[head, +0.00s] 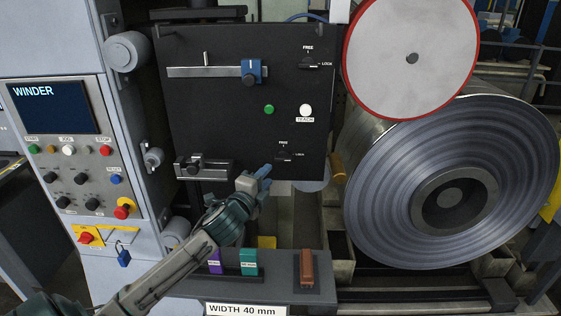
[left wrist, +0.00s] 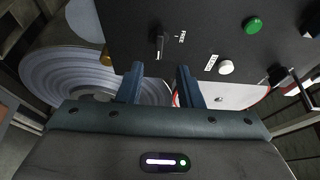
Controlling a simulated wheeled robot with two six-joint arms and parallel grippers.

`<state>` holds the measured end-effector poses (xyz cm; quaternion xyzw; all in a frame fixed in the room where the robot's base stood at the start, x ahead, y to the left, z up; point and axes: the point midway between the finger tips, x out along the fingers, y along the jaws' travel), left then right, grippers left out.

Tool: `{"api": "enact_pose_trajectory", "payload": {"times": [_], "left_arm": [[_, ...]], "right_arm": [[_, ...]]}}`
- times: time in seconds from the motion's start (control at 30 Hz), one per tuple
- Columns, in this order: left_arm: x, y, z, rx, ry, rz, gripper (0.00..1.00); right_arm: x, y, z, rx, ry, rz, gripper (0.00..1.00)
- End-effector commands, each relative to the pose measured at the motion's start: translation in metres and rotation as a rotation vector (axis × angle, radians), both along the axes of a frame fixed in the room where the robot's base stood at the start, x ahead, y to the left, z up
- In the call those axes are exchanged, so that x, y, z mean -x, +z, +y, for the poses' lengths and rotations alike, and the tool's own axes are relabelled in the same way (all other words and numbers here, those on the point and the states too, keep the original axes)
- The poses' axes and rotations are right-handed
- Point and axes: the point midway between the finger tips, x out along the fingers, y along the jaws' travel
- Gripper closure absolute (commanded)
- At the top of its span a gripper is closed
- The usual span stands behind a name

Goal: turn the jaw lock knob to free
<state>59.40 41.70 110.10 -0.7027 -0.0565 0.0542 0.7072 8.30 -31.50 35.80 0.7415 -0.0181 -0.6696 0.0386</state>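The black panel (head: 225,120) carries two dark knobs, each marked FREE above and LOCK at the right. The lower knob (head: 284,157) has its handle lying sideways, toward LOCK. The upper knob (head: 311,62) also appears turned toward LOCK. Which one is the jaw lock is not legible. My left gripper (head: 264,172) is just below and left of the lower knob. In the left wrist view the lower knob (left wrist: 158,44) lies beyond the two blue fingers of my left gripper (left wrist: 160,82), which are apart with nothing between them. My right gripper is not in view.
A green button (head: 269,109) and white TEACH button (head: 305,110) sit between the knobs. A slide with a blue block (head: 251,71) is upper left, a black clamp (head: 203,166) lower left. A large steel coil (head: 390,205) stands right. Coloured blocks (head: 248,262) rest on the shelf below.

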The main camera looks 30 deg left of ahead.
Motion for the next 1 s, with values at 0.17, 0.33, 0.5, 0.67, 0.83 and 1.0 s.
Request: {"api": "enact_pose_trajectory", "payload": {"times": [0.17,0.33,0.5,0.67,0.83,1.0], "left_arm": [[-0.031,0.004,0.005,0.01,0.002,-0.001,0.67],[-0.064,0.003,0.01,0.01,0.002,0.0,0.67],[-0.086,0.001,0.013,0.01,0.001,0.003,0.67],[-0.095,0.0,0.014,0.008,0.0,0.003,0.67],[-0.097,-0.001,0.015,0.006,0.0,0.002,0.67],[-0.097,-0.001,0.014,0.007,0.0,0.003,0.77]], "right_arm": [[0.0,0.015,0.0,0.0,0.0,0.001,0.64],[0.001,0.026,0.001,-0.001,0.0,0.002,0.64],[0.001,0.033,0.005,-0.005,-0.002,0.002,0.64],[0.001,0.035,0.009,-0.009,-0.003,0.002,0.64],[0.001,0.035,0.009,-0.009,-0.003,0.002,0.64],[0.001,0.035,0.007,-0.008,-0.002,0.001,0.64]]}}
